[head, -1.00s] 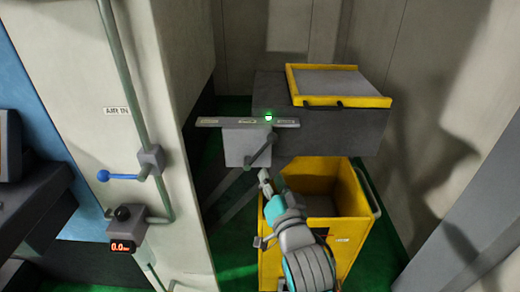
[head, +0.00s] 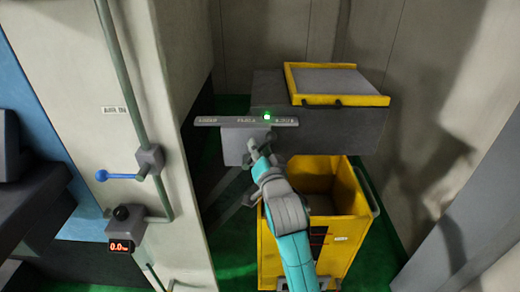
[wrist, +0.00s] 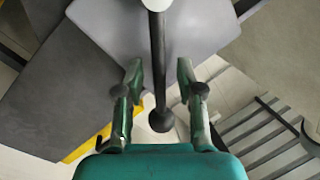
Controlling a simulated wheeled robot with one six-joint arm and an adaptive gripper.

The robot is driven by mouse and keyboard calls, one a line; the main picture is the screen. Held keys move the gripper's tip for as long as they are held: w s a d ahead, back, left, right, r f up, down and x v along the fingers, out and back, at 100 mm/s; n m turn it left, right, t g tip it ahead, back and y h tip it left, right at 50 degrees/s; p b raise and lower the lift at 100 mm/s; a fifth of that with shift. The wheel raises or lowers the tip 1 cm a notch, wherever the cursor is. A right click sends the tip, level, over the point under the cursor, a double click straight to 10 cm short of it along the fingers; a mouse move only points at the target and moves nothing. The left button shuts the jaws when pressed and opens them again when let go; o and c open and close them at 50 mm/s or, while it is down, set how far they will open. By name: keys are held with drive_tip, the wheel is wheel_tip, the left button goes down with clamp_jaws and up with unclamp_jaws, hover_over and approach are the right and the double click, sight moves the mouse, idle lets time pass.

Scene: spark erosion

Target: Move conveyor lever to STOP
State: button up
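The conveyor lever (wrist: 159,65) is a dark rod with a round black knob (wrist: 160,121), in the wrist view. It runs from a pale hub on the grey control box (wrist: 195,25). My gripper (wrist: 159,75) is open, with one finger on each side of the rod; gaps show between rod and fingers. The knob lies between the fingers, nearer the palm. In the head view my gripper (head: 259,146) is in front of the control box (head: 234,150) and largely hides the lever. A label plate (head: 225,121) tops the box; its words are unreadable. A green light (head: 267,117) glows there.
The grey conveyor body (head: 340,130) with a yellow-rimmed tray (head: 390,101) stands behind the box. A yellow bin (head: 355,225) is below. A pillar (head: 180,60) with a pipe and blue-handled valve (head: 118,177) stands left.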

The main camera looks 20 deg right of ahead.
sight(243, 139)
drive_tip(key=shift+w, duration=0.1)
clamp_jaws()
drive_tip(key=shift+a+n, duration=0.1)
drive_tip(key=shift+n, duration=0.2)
drive_tip(key=a+n, duration=0.1)
drive_tip(key=r+n, duration=0.1)
drive_tip(key=shift+w+a+n+g, duration=0.3)
drive_tip(key=shift+a+n+g, duration=0.1)
drive_tip(key=shift+w+a+r+n+g+h, duration=0.2)
drive_tip(key=shift+a+n, duration=0.25)
drive_tip(key=shift+n, duration=0.3)
drive_tip(key=shift+w+a+f+n+g+h, duration=0.1)
drive_tip(key=shift+a+n+g+h, duration=0.15)
drive_tip(key=shift+a+n, duration=0.35)
drive_tip(key=shift+d, duration=0.1)
unclamp_jaws()
